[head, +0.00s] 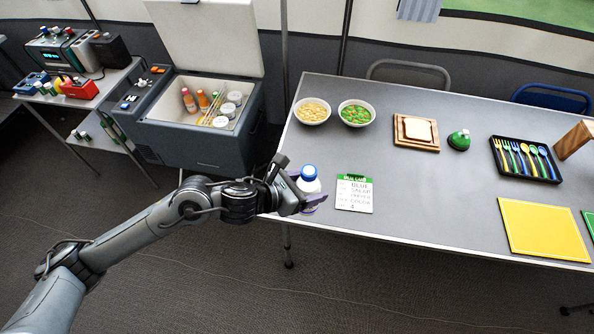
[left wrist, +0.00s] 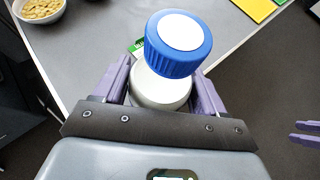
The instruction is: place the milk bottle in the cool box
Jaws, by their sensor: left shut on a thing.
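The milk bottle (head: 309,181), white with a blue cap, is at the left edge of the grey table. My left gripper (head: 300,196) is shut on it. In the left wrist view the bottle (left wrist: 163,88) stands between the purple fingers of my left gripper (left wrist: 163,92), its cap toward the camera. I cannot tell whether its base touches the table. The cool box (head: 205,128) is at the back left with its lid up. Bottles and white-lidded tubs are inside. Two purple fingertips of my right gripper (left wrist: 305,133) show apart at the right edge of the left wrist view, with nothing between them.
A green-topped card (head: 354,193) lies right of the bottle. Two food bowls (head: 312,111) stand behind it on the table (head: 420,220). A bread board (head: 416,132), cutlery tray (head: 525,160) and yellow mat (head: 543,230) lie further right. Floor shows between table and cool box.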

